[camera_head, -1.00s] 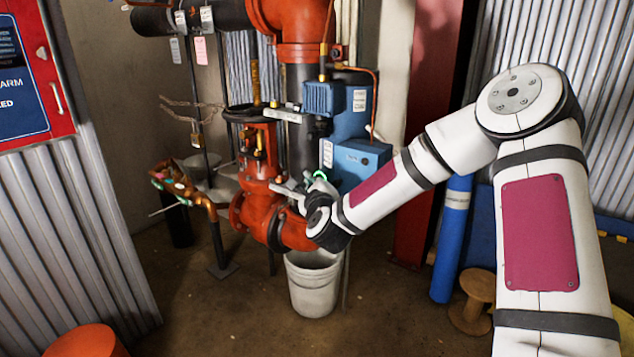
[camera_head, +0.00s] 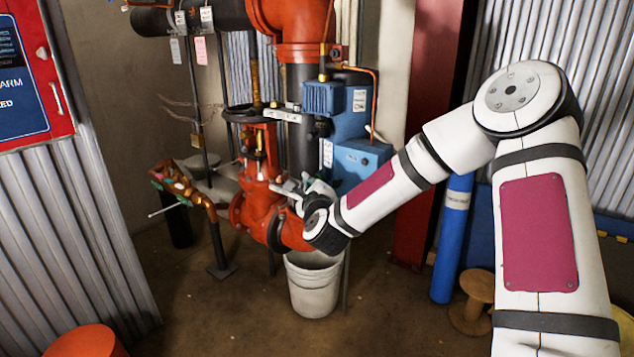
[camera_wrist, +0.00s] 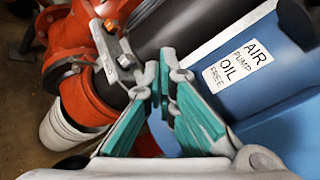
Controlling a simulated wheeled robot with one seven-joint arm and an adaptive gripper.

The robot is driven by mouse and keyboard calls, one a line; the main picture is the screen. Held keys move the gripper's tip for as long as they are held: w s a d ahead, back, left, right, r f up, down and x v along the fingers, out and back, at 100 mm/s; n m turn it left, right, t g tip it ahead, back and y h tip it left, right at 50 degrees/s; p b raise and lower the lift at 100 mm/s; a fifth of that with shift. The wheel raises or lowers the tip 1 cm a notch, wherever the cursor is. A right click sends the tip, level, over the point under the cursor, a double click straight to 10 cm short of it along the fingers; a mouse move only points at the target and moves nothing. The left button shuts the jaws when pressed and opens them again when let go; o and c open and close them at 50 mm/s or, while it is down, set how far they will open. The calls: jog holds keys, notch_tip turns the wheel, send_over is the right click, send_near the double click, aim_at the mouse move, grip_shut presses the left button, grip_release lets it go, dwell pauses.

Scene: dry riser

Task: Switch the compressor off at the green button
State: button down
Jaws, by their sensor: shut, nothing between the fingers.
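The blue compressor (camera_head: 350,122) is mounted beside the dark vertical pipe, with a blue box (camera_head: 362,160) at its lower front. In the wrist view its blue side (camera_wrist: 240,40) fills the right and carries a white label reading "AIR PUMP OIL FREE". I cannot make out the green button in either current view; it may be hidden by my gripper or the blue box. My gripper (camera_head: 314,182) is at the lower left of the blue box. In the wrist view my gripper (camera_wrist: 161,75) has its teal-padded fingers closed together and empty, in front of the pipe and compressor.
Red valve pipework (camera_head: 262,205) stands close left of my gripper, with a grey lever (camera_wrist: 118,55) near the fingers. A white bucket (camera_head: 313,285) is below. A blue cylinder (camera_head: 452,240) and a wooden spool (camera_head: 475,297) stand right. Floor in front is open.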

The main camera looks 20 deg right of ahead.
jog(key=shift+s+a, duration=0.55)
jog(key=shift+a, duration=0.25)
jog(key=shift+s+a, duration=0.6)
jog(key=shift+a, duration=0.2)
jog(key=shift+s+a, duration=0.55)
jog(key=shift+a, duration=0.25)
jog(key=s+a+n+g+y, duration=0.6)
jog(key=s+n, duration=0.4)
jog(key=n, duration=0.5)
jog(key=s+d+r+n+g+h, duration=0.1)
jog(key=s+d+r+n+g, duration=0.2)
jog(key=s, duration=1.1)
jog(key=s+d+n+g+h, duration=0.1)
jog(key=s+d+n+g, duration=0.4)
jog(key=s, duration=0.9)
jog(key=s+d+r+n+g+h, duration=0.15)
jog(key=s+n, duration=0.35)
jog(key=s, duration=0.8)
notch_tip(320, 180, up, 24)
jog(key=t+p, duration=0.2)
jog(key=p, duration=2)
jog(key=shift+a+r+t, duration=0.15)
jog(key=shift+a+t, duration=0.15)
jog(key=shift+t, duration=0.05)
jog(key=shift+w, duration=0.1)
